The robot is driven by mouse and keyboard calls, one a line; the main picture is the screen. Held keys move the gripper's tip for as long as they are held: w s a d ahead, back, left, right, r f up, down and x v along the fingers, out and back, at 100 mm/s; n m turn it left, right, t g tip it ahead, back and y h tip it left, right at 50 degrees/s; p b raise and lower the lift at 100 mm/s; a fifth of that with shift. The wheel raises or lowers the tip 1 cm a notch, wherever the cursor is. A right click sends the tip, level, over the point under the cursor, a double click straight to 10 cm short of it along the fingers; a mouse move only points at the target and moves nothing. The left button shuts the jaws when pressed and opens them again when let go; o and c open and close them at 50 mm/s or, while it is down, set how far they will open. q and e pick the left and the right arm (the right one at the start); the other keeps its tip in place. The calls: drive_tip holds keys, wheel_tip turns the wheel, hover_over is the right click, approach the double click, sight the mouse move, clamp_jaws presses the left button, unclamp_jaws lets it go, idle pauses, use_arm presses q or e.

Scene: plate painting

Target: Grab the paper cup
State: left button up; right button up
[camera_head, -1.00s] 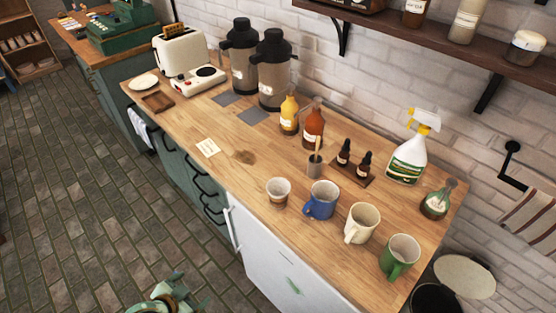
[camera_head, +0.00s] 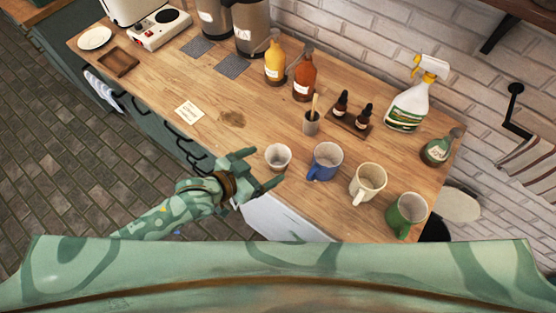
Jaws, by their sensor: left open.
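The paper cup (camera_head: 277,158) stands upright on the wooden counter, near its front edge. It is white inside, with a brownish lower part, and is the leftmost in a row with several mugs. My left gripper (camera_head: 259,168) comes in from the left at the counter's front edge. Its two fingers are spread apart, pointing toward the cup, with the cup just beyond the fingertips. I cannot tell whether a finger touches it. Nothing is held. My right gripper is not in view.
A blue mug (camera_head: 325,162) stands close right of the cup, then a cream mug (camera_head: 367,184) and a green mug (camera_head: 406,215). A small holder (camera_head: 311,123) with a stick stands behind. A paper note (camera_head: 189,111) lies left; the counter between note and cup is mostly clear.

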sight(286, 151)
use_arm(q)
drive_tip(key=b+x, duration=0.1)
drive_tip(key=x, duration=0.8)
drive_tip(key=shift+w+a, duration=0.2)
drive_tip(key=shift+w, duration=0.05)
drive_tip(key=shift+s+r, duration=0.1)
drive_tip(key=shift+c, duration=1)
drive_tip(key=c, duration=0.8)
